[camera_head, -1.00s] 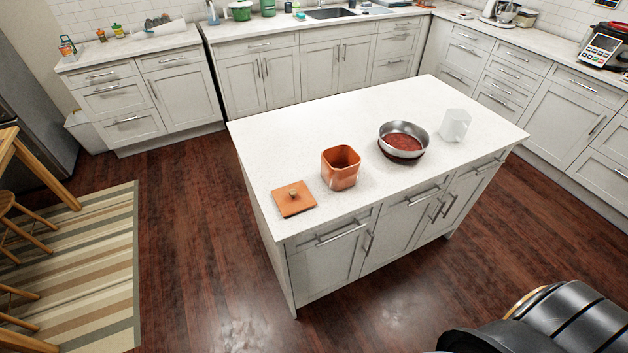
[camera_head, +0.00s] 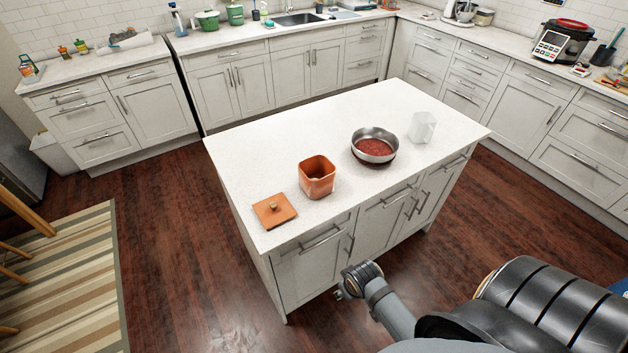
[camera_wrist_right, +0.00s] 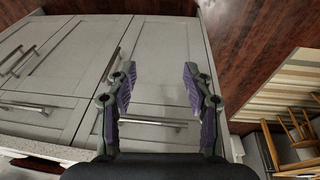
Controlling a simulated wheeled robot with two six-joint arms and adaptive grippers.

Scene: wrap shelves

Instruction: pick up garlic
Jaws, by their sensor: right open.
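I cannot make out any garlic for certain in either view. An open square orange canister (camera_head: 317,178) stands near the front edge of the white island top, and its inside is mostly hidden. Its orange lid (camera_head: 273,211) with a round knob lies to the left of it. My right gripper (camera_wrist_right: 158,90) is open and empty in the right wrist view, with its two fingers apart in front of the grey cabinet doors. In the head view my right arm reaches in from the lower right, in front of the island's front. My left gripper is not in view.
A steel pan (camera_head: 375,147) with red contents and a translucent jug (camera_head: 422,127) stand on the island (camera_head: 290,128) right of the canister. Counters line the back and right walls. A striped rug (camera_head: 65,285) lies at left. Open floor surrounds the island.

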